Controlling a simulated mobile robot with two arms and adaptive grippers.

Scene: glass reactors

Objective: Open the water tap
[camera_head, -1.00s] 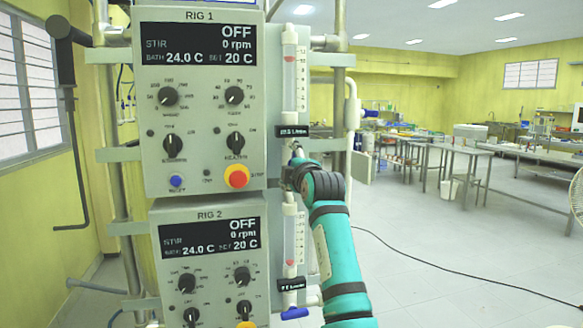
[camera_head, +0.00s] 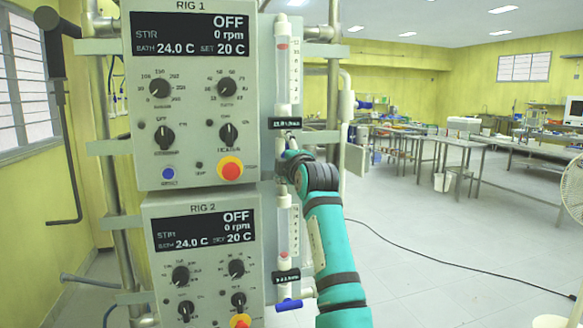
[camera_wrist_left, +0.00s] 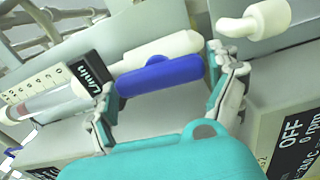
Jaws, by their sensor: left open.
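A blue tap handle (camera_wrist_left: 160,76) sits on a white pipe below a flow meter tube (camera_wrist_left: 45,105) with a black label in the left wrist view. My left gripper (camera_wrist_left: 162,74) is open, with one finger at each end of the handle; I cannot tell whether they touch it. In the head view, my left gripper (camera_head: 291,158) is at the bottom of the upper flow meter (camera_head: 283,75), beside the RIG 1 panel (camera_head: 190,110), and hides the tap there. Another blue tap handle (camera_head: 289,304) shows under the lower flow meter (camera_head: 283,232). My right gripper is not in view.
The RIG 2 panel (camera_head: 200,250) is mounted below RIG 1. A red and yellow stop button (camera_head: 230,168) is left of my gripper. A white pipe (camera_head: 346,105) runs right of the upper meter. The floor (camera_head: 440,270) to the right is mostly clear, with a black cable across it.

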